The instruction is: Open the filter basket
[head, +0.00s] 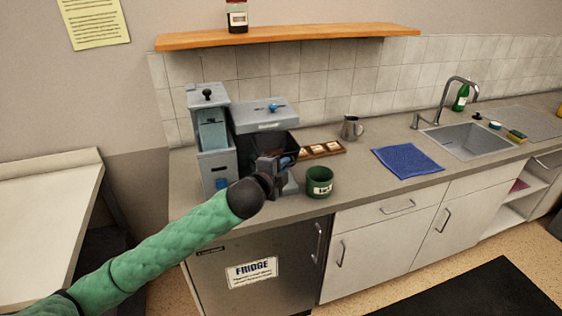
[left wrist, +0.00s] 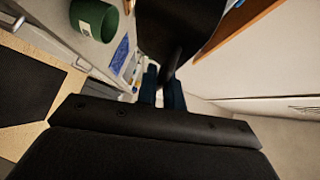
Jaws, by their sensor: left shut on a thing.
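The coffee machine (head: 265,115), grey with a blue knob on top, stands on the counter near the wall. Its black filter basket (head: 262,145) sits under the grey top part, partly hidden by my left gripper (head: 284,162). In the left wrist view the basket shows as a large dark shape (left wrist: 178,25). Its dark handle (left wrist: 172,62) runs down between the fingers of my left gripper (left wrist: 162,85), which is shut on it. How far the basket is swung out I cannot tell. My right gripper is not in view.
A grey grinder-like unit (head: 210,140) stands close left of the machine. A green mug (head: 320,182) is just right of my gripper near the counter edge. A wooden tray (head: 322,151), metal jug (head: 351,128) and blue cloth (head: 407,161) lie farther right. A shelf (head: 290,38) hangs above.

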